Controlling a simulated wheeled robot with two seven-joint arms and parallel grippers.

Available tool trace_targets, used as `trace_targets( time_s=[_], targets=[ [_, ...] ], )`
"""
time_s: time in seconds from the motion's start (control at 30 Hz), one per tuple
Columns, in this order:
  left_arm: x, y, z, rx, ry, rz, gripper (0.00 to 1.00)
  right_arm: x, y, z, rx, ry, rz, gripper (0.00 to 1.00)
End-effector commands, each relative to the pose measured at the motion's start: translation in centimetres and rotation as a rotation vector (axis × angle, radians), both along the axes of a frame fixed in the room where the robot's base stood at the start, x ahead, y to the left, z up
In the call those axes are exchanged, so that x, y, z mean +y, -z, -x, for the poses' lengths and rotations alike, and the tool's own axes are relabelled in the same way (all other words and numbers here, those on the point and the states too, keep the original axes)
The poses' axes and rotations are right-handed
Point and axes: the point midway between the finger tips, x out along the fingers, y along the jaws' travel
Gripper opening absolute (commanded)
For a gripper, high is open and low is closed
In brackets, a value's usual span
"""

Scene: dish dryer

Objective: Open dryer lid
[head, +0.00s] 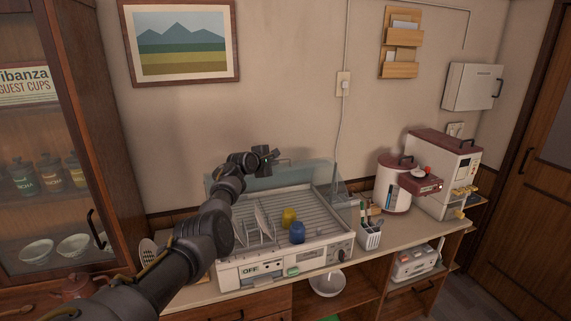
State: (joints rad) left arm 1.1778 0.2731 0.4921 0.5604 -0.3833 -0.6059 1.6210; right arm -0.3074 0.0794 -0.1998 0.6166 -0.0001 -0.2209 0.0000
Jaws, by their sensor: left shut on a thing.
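The dish dryer (312,262) stands on the counter, with a slatted rack and a front control panel marked OFF. Its clear lid (302,174) stands raised at the back, so the rack shows uncovered from above. Plates (262,220) stand at the left of the rack. A yellow cup (289,217) and a blue cup (297,232) are near the middle. My left gripper (268,156) is at the lid's upper edge, shut on the lid; its fingertips are small and dark here. My left arm covers the dryer's left side. My right gripper is out of view.
A white utensil holder (369,237) stands close to the dryer's right side. A white and maroon cooker (394,188) and a machine (445,180) stand further right. A glass-door cabinet (45,150) is at the left. A bowl (327,284) sits below the counter.

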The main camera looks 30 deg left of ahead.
Motion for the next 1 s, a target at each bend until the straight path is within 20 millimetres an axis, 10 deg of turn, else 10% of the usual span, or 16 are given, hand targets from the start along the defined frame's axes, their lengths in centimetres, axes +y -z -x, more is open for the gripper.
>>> trace_targets(
  time_s=[0.47,0.63,1.0],
  targets=[
    [0.9,0.07,0.17,0.009,-0.009,0.007,0.0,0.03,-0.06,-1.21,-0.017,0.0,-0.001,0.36],
    [0.87,0.07,0.17,0.009,-0.008,0.007,0.3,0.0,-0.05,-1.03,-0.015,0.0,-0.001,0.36],
    [0.78,-0.01,0.29,0.007,-0.007,0.007,0.32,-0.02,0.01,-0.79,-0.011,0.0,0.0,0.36]
  ],
)
